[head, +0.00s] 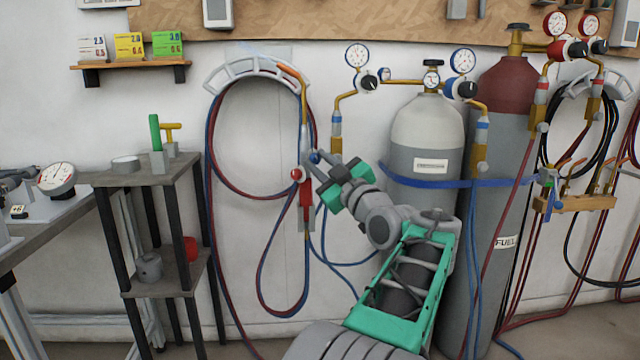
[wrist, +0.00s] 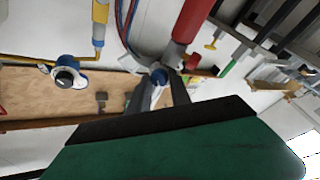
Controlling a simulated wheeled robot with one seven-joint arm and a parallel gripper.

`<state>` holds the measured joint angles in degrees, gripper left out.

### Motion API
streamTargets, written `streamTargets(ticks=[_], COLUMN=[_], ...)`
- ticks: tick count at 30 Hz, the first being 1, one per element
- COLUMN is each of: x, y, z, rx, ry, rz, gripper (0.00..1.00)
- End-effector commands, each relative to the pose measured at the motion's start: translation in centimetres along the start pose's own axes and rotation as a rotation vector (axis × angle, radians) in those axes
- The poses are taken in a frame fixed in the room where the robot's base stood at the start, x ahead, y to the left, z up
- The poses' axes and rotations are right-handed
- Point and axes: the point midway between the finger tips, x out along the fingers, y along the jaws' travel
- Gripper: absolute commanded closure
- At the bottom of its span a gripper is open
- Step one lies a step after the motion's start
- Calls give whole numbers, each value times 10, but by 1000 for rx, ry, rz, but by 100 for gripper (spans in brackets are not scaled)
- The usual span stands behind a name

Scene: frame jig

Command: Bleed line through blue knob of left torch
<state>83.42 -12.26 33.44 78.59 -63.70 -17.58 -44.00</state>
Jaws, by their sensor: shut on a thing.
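The left torch (head: 306,197) hangs upright on the wall, with a red handle and a brass tube above it. Its red knob (head: 296,174) sticks out to the left, and its blue knob (head: 314,156) is on the right side. My gripper (head: 319,162) reaches in from the lower right and is shut on the blue knob. In the wrist view the blue knob (wrist: 159,76) sits between the fingertips of my gripper (wrist: 160,86). The torch's red handle (wrist: 193,20) shows just beyond it. The fingers partly hide the knob in the head view.
Red and blue hoses (head: 211,150) loop from the wall hanger (head: 255,68) around the torch. A grey cylinder (head: 423,125) and a red-topped cylinder (head: 505,90) stand at right. A small shelf stand (head: 140,172) is at left.

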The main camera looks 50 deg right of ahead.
Motion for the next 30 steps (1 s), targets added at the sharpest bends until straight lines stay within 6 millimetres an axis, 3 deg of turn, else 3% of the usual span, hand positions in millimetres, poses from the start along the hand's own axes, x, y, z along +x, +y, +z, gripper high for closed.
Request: streamTargets(ticks=[9,24,25,30], x=[0,0,0,0], y=[-1,0,-1,0], z=[3,2,2,2], rx=[-109,-127,-127,-128], ry=[42,50,50,50], rz=[-2,-2,-2,-1], gripper=[100,100,73,59])
